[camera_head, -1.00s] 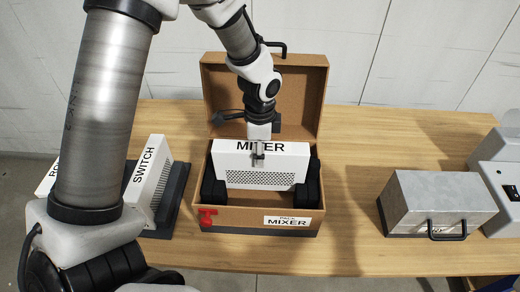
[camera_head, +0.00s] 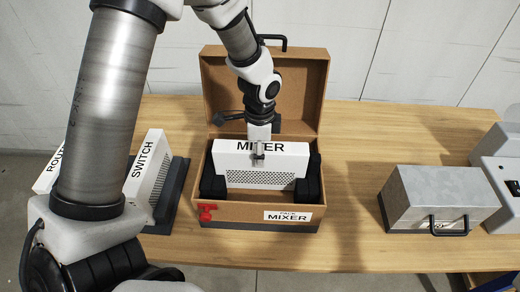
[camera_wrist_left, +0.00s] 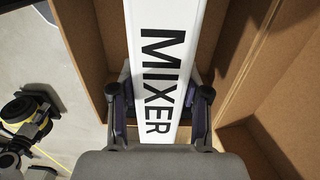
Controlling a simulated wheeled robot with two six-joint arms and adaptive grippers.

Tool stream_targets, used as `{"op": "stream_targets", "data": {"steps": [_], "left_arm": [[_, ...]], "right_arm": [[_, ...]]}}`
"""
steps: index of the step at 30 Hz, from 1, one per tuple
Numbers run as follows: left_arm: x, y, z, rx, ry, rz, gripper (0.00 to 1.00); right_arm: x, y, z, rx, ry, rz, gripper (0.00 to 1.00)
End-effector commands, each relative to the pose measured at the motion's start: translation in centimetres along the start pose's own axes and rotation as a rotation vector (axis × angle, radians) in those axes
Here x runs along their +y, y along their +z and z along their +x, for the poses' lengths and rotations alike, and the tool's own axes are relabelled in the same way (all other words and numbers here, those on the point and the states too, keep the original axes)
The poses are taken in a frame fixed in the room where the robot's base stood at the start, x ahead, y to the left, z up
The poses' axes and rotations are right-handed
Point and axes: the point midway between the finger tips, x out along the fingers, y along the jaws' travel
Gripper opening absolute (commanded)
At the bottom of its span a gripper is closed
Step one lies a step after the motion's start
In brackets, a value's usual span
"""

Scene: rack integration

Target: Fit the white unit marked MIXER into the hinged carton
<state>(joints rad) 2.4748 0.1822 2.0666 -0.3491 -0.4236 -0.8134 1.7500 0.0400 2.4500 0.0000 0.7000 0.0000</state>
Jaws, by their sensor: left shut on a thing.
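The white unit marked MIXER (camera_head: 232,164) stands upright inside the hinged carton (camera_head: 240,215), between black foam blocks (camera_head: 308,185) at its two ends. Its top edge stands about level with or a little above the carton's walls. The carton's lid (camera_head: 303,95) is open and leans up at the back. My left gripper (camera_head: 258,153) reaches down from above and is shut on the top middle of the unit. In the left wrist view the fingers (camera_wrist_left: 160,100) press on both sides of the unit (camera_wrist_left: 160,60). The unit's bottom is hidden. My right gripper is not in view.
White units marked SWITCH (camera_head: 147,172) and ROUTER (camera_head: 52,170) stand in a dark rack at the left. A grey metal box with a black handle (camera_head: 440,195) and a grey machine (camera_head: 500,175) stand at the right. The table between carton and box is clear.

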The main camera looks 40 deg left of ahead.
Motion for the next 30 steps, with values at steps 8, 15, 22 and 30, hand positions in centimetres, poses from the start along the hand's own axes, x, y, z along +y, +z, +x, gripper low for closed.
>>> {"op": "stream_targets", "data": {"steps": [8, 15, 22, 30], "left_arm": [[-0.1, 0.0, 0.6, 0.001, -0.001, 0.000, 0.00], [-0.1, 0.0, 1.1, 0.001, -0.001, 0.000, 0.00], [0.0, 0.0, 1.2, 0.001, -0.001, 0.000, 0.76], [0.0, 0.0, 1.3, 0.000, 0.001, 0.000, 0.76]], "right_arm": [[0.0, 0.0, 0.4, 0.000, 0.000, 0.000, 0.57], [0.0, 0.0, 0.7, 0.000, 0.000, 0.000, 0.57], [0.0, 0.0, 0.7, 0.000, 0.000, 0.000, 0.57], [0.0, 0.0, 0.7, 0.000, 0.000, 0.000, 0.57]]}}
